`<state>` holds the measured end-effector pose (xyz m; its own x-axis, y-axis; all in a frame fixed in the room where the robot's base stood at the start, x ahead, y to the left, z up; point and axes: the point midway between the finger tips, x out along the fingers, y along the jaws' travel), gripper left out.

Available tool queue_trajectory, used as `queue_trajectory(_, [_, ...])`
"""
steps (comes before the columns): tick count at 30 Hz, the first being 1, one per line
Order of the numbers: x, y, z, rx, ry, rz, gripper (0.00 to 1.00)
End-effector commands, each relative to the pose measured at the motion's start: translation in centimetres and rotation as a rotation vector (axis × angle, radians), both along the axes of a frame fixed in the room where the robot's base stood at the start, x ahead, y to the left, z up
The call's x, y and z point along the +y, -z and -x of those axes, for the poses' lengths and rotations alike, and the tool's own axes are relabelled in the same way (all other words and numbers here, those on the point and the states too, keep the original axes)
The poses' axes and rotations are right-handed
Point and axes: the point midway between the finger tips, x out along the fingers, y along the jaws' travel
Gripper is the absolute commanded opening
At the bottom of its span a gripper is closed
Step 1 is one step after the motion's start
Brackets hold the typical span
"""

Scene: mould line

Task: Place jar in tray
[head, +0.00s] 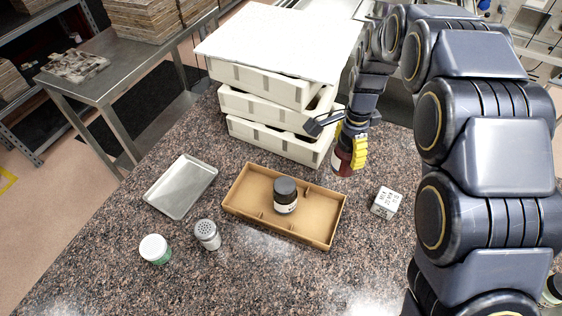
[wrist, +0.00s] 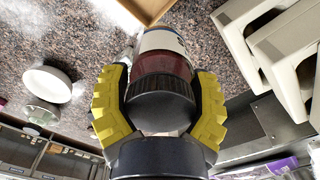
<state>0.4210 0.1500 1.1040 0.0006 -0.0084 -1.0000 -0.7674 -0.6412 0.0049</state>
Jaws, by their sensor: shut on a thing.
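My gripper (head: 350,150) is shut on a jar with a dark lid, a dark red body and a white label (head: 341,165). In the wrist view the yellow fingers (wrist: 160,110) close around the jar (wrist: 161,68) from both sides. In the head view the fingers partly hide it; it is right of the tan tray's far corner, beside the crates. The tan tray (head: 236,211) has low dividers. Another dark-lidded jar (head: 285,197) stands upright in it. A shallow silver metal tray (head: 180,187) lies empty to its left. Which tray is meant, I cannot tell.
Stacked off-white crates (head: 270,103) stand behind the tan tray. A white printed cube (head: 386,202) sits right of it. A shaker (head: 207,235) and a white-lidded green jar (head: 155,250) stand front left. A white lid (wrist: 48,88) shows in the wrist view.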

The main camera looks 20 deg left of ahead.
Motion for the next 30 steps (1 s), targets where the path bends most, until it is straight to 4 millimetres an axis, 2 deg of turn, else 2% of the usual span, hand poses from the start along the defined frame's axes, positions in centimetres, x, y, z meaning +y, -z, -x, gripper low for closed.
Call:
queue_trajectory(1, [3.0,-0.1,1.1,-0.002,-0.067,0.000,0.32])
queue_trajectory(6, [11.3,-0.2,5.5,-0.004,-0.257,-0.001,0.32])
queue_trajectory(12, [19.4,-0.2,12.6,-0.003,-0.473,-0.003,0.32])
queue_trajectory(15, [22.4,-0.2,16.2,-0.003,-0.565,-0.003,0.32])
queue_trajectory(18, [24.3,-0.2,19.1,-0.001,-0.636,-0.003,0.32])
queue_trajectory(22, [25.8,-0.2,21.7,0.000,-0.694,-0.003,0.32])
queue_trajectory(26, [26.7,0.0,22.6,0.002,-0.718,-0.003,0.32])
queue_trajectory(30, [28.4,0.9,22.0,0.003,-0.720,-0.005,0.32])
